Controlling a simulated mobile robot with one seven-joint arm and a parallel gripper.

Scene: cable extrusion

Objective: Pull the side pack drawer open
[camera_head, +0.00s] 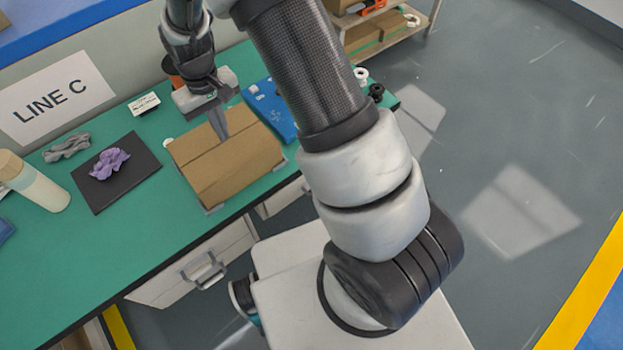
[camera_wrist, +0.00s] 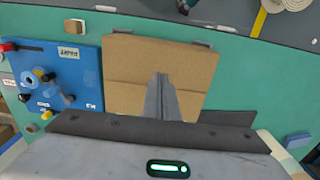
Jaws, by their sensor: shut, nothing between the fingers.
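The white drawer unit under the green bench shows in the head view, with a drawer front (camera_head: 200,262) that carries a grey bow handle (camera_head: 204,270). A second drawer front (camera_head: 283,200) lies to its right, partly hidden by my arm. I cannot tell from the label which one is the side pack drawer. My gripper (camera_head: 220,124) is shut and empty, above the cardboard box (camera_head: 225,165) on the bench and away from the handle. In the wrist view, my gripper's fingers (camera_wrist: 161,98) point over the same box (camera_wrist: 125,75). No drawer handle shows clearly in the wrist view.
The green bench top (camera_head: 125,235) bears a dark mat (camera_head: 134,190) with a purple cloth (camera_head: 109,163), a bottle (camera_head: 35,182) and a blue board (camera_head: 270,108). A blue panel (camera_wrist: 72,95) shows in the wrist view. Grey floor (camera_head: 500,130) is open at right.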

